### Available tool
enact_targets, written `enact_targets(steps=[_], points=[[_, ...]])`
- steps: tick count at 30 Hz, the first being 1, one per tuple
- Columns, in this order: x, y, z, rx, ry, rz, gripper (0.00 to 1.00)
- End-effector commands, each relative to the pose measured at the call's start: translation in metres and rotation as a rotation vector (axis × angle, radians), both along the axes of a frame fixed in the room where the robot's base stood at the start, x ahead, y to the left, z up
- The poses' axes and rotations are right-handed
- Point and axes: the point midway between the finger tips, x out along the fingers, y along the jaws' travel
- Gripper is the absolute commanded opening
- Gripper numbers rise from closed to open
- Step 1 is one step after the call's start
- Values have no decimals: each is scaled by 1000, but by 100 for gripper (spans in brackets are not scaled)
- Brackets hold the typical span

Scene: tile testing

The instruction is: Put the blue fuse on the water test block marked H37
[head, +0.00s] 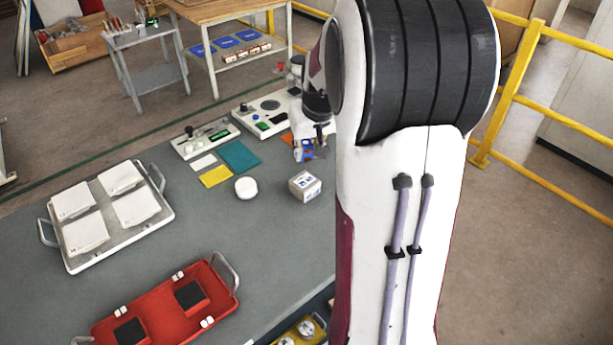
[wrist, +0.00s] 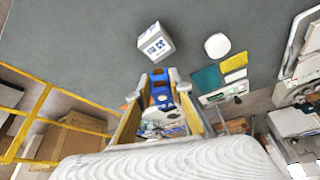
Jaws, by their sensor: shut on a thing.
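My gripper (head: 306,148) is over the far part of the grey bench, partly hidden by my arm. It is shut on the blue fuse (head: 307,154), which also shows between the fingertips in the wrist view (wrist: 161,86). The fuse appears to be held above the bench. A white block with blue marks (head: 305,187) stands on the bench nearer the camera than the gripper; in the wrist view the block (wrist: 155,43) is just beyond the fingertips, apart from the fuse. I cannot read H37 on any block.
A white round piece (head: 246,187) and yellow (head: 216,176) and teal (head: 239,156) cards lie left of the block. Metering devices (head: 206,138) stand behind. A white tray (head: 72,257) with several white blocks and a red tray (head: 160,310) are at left. The bench middle is clear.

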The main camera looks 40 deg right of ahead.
Motion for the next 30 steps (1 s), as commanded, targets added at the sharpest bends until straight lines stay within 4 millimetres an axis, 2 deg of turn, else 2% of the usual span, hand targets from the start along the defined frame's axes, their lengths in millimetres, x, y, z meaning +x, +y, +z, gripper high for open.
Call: enact_targets(steps=[3, 9, 23, 30], points=[[-1, 0, -18, 2, 3, 1, 0], [0, 0, -40, 2, 1, 0, 0], [0, 0, -47, 0, 1, 1, 0], [0, 0, -67, 2, 2, -1, 0]])
